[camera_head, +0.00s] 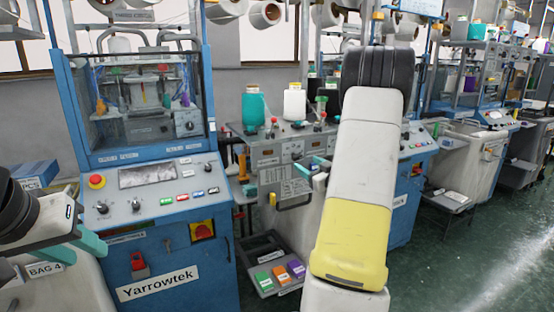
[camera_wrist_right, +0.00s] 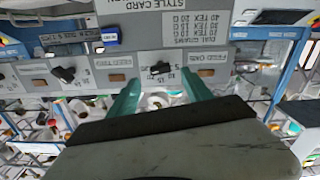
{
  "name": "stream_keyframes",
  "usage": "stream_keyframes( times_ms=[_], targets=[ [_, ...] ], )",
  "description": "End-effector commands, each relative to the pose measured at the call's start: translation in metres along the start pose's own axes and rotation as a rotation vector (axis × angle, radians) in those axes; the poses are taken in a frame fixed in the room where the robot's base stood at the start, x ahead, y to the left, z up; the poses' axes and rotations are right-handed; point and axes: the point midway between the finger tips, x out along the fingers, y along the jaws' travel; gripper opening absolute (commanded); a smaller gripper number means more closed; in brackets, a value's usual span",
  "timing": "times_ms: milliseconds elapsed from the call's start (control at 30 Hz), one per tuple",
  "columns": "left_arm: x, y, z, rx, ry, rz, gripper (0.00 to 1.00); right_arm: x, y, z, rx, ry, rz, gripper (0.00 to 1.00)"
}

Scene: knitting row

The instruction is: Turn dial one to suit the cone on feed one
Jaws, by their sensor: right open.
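A teal cone (camera_head: 253,108) and a white cone (camera_head: 294,104) stand on top of the grey feed unit (camera_head: 262,137); I cannot read which feed each is on. In the right wrist view, upside down, a black dial (camera_wrist_right: 160,68) with numbers around it sits on the unit's front. A second black dial (camera_wrist_right: 65,73) is to its left in that view. My right gripper (camera_wrist_right: 162,80) is open, its teal fingers on either side of the first dial; contact is unclear. My left gripper (camera_head: 88,238) is at the lower left, away from the unit; its opening is unclear.
A printed dial table in grams and tex (camera_wrist_right: 197,27) and a style card are on the unit's front. The blue Yarrowtek machine (camera_head: 180,240) stands to the left. A tray (camera_head: 265,285) with coloured tags is below. My right arm hides part of the unit.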

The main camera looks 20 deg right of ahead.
Motion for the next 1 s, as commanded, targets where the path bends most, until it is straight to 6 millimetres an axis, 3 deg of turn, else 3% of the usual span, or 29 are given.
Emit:
stream_keyframes(
  times_ms=[400, 767, 1000],
  targets=[
    [0.000, 0.000, 0.000, 0.000, 0.000, 0.000, 0.36, 0.062, -0.002, -0.001, -0.001, 0.001, -0.002, 0.58],
    [0.000, 0.000, 0.000, 0.000, 0.000, 0.000, 0.36, 0.069, -0.001, -0.001, 0.000, 0.000, 0.001, 0.58],
    [0.000, 0.000, 0.000, 0.000, 0.000, 0.000, 0.36, 0.069, -0.001, -0.001, 0.000, 0.000, 0.001, 0.15]
  ],
)
